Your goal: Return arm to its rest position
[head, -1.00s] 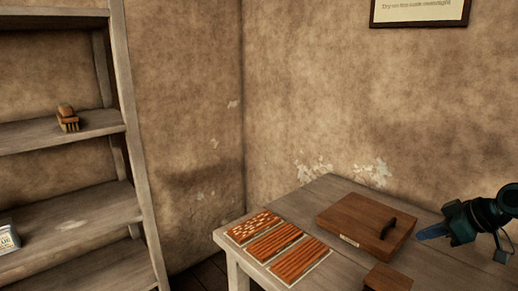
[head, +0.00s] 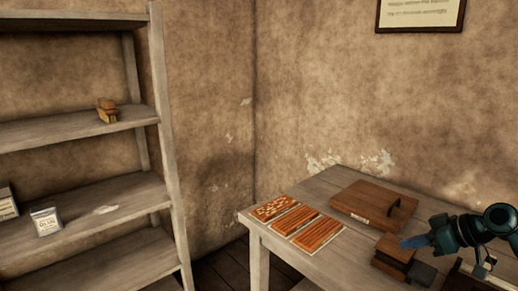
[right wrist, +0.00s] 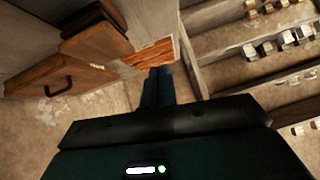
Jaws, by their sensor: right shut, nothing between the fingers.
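My right gripper (head: 416,242) reaches in from the right in the head view, over the right part of the wooden table (head: 262,230). Its blue fingers are shut with nothing between them. In the right wrist view the closed fingers (right wrist: 157,86) point up the picture, towards a patterned wood sample. In the head view the fingertips overlap a small dark wooden block (head: 393,250); I cannot tell whether they touch it. My left gripper is not in view.
A flat wooden box (head: 362,203) with a dark handle and several wood samples (head: 296,220) lie on the table. Grey shelves (head: 85,127) at left hold a small wooden block (head: 107,111) and a pale labelled container (head: 46,222). A framed notice (head: 420,14) hangs on the wall.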

